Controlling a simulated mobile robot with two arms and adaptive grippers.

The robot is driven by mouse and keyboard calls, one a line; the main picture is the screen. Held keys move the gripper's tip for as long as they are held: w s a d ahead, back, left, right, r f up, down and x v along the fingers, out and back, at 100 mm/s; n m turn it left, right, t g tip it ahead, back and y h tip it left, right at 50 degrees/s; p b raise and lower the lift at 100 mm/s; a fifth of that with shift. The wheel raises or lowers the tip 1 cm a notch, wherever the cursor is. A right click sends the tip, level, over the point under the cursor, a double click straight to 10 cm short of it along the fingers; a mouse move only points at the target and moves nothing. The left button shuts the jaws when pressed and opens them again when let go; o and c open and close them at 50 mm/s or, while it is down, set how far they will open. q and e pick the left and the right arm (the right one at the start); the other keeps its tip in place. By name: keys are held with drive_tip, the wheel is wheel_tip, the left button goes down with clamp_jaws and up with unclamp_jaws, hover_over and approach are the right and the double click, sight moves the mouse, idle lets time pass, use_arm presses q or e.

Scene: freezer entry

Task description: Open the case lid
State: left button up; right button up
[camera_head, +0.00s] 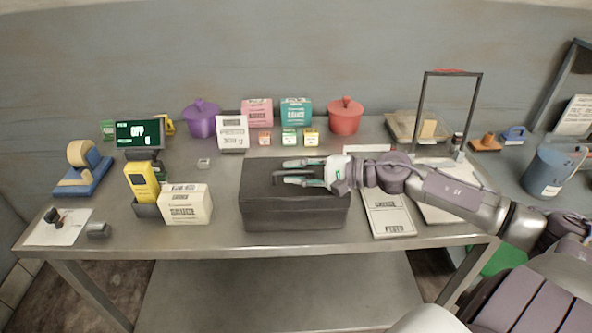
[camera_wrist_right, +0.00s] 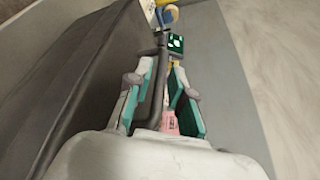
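The dark grey case (camera_head: 295,213) stands near the front middle of the table, and its lid (camera_head: 262,192) looks down. In the right wrist view a large dark surface of the case (camera_wrist_right: 70,75) fills the left side. My right gripper (camera_head: 284,171) reaches in from the right over the back part of the lid, fingers pointing left and spread apart. In the right wrist view the fingers (camera_wrist_right: 157,98) stand on either side of a dark strip, perhaps the lid's edge; I cannot tell whether they touch it. My left gripper is not in view.
A cream box (camera_head: 186,204) and a yellow device (camera_head: 141,182) stand left of the case. A clipboard (camera_head: 389,214) lies to its right. Small boxes, a purple pot (camera_head: 202,120) and a red pot (camera_head: 345,115) line the back.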

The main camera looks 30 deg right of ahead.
clamp_jaws()
idle(0.3)
